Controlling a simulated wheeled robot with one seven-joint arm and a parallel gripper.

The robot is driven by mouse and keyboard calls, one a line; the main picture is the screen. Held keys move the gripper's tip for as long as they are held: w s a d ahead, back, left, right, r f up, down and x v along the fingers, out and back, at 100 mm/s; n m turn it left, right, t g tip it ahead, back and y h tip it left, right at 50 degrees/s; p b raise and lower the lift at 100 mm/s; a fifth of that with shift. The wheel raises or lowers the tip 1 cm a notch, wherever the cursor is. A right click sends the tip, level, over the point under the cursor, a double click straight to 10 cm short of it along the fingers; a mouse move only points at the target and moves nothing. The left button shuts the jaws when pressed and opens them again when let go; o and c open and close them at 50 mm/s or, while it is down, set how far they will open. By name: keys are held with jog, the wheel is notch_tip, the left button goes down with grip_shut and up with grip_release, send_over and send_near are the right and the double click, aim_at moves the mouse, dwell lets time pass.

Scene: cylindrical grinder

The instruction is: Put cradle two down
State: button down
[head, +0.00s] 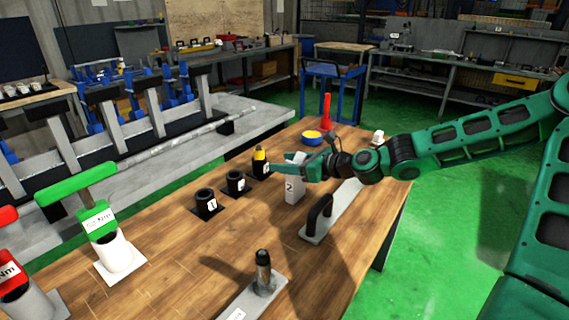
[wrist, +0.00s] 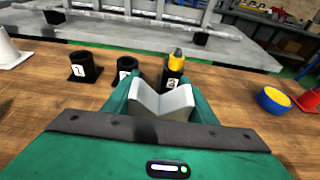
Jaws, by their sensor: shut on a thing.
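Cradle two (head: 294,188) is a light grey block marked "2", upright over the wooden table (head: 165,255). In the wrist view its V-shaped top notch (wrist: 162,108) shows between the green fingers. My gripper (head: 290,168) is shut on the cradle's upper part, one finger on each side. The cradle's base is hidden in the wrist view. In the head view its base is at or close to the tabletop; I cannot tell whether it touches.
Black holders (head: 208,204) numbered along the table stand left of the cradle; the farthest holds a yellow-tipped item (head: 260,154). A plate with a black handle (head: 320,212) lies in front right. Bare wood shows at front left.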

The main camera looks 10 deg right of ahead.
jog(key=c, duration=0.8)
grip_release()
jog(key=shift+f, duration=0.1)
jog(key=shift+o, duration=0.2)
